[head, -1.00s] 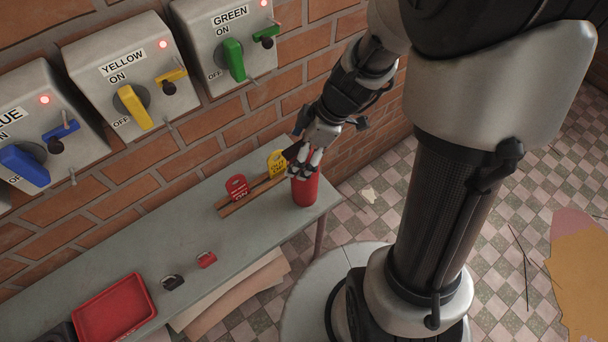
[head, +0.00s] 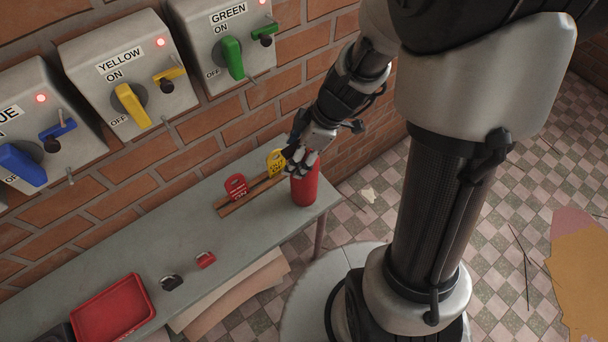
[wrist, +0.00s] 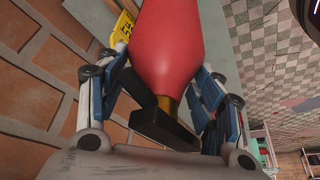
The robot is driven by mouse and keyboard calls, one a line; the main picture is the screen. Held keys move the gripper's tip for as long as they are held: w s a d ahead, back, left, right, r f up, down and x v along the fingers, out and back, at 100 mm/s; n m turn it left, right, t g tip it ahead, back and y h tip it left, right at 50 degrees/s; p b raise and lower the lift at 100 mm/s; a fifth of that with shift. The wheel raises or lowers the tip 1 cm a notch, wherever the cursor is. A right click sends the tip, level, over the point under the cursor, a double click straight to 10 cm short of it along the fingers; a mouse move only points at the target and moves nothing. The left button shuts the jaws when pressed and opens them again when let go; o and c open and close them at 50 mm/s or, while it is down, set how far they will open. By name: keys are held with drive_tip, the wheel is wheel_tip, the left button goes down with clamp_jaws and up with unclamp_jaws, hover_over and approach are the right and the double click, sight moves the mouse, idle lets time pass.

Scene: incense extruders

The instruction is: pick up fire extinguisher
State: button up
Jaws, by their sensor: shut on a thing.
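The red fire extinguisher (head: 304,189) stands upright at the right end of the grey table (head: 235,238). My gripper (head: 301,163) is over its top from above, with the fingers around the upper part. In the wrist view the extinguisher's red body (wrist: 168,45) narrows to a brass-coloured neck and a black valve head (wrist: 165,124). The fingers of my gripper (wrist: 168,100) sit on both sides of the neck and are shut on it. The base of the extinguisher appears to rest on the table; a small gap cannot be ruled out.
A wooden rack (head: 250,194) with a red tag (head: 236,186) and a yellow tag (head: 277,162) stands just left of the extinguisher. Switch boxes (head: 128,75) hang on the brick wall behind.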

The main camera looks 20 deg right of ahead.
clamp_jaws()
idle(0.3)
drive_tip(key=shift+w+r, duration=0.1)
